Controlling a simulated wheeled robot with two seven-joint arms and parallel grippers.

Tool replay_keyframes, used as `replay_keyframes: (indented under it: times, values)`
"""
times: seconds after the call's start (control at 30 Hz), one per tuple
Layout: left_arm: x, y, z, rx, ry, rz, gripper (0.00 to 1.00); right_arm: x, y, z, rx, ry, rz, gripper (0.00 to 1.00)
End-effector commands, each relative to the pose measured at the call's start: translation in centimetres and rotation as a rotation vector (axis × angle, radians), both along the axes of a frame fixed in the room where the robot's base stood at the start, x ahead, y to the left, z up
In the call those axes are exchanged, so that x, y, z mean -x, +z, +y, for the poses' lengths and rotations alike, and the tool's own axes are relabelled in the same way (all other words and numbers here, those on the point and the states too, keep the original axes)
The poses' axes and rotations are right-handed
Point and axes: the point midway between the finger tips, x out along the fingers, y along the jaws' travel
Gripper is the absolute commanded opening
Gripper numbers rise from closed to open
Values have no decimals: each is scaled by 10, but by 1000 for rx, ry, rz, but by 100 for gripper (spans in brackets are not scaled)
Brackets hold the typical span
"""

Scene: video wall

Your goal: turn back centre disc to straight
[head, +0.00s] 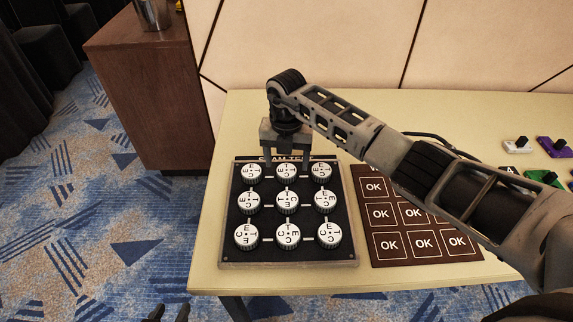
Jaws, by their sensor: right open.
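The back centre disc (286,172) is a white lettered knob in the back row of a dark board (351,245). Its letters appear turned, but are too small to read surely. My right gripper (287,164) points down over this disc, its two fingers apart, one on each side. I cannot tell whether they touch it. Two dark tips at the bottom left edge look like my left gripper (168,311), apart and empty, well away from the board.
Other discs, such as the back left (251,173) and back right (321,172), stand close beside the fingers. A brown panel of OK squares (424,244) lies right of the board. Coloured blocks (543,178) lie at the far right. My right arm crosses over the panel.

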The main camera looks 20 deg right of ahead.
Motion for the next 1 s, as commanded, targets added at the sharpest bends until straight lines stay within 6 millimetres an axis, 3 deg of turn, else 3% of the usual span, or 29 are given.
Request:
replay_keyframes:
  times: [0.2,0.57,0.7,0.73,1.0]
  values:
    - [-4,1,0,0,3,-7,36,0,-24,1,-1,0,0,69]
    - [-4,1,0,3,6,-5,36,0,-28,0,-1,0,0,69]
    - [-4,1,0,4,7,-4,36,0,-28,0,-1,0,0,30]
    - [-4,1,0,4,7,-4,36,0,-28,0,-1,0,0,24]
    - [-1,-2,0,3,7,2,36,0,-28,0,0,15,0,24]
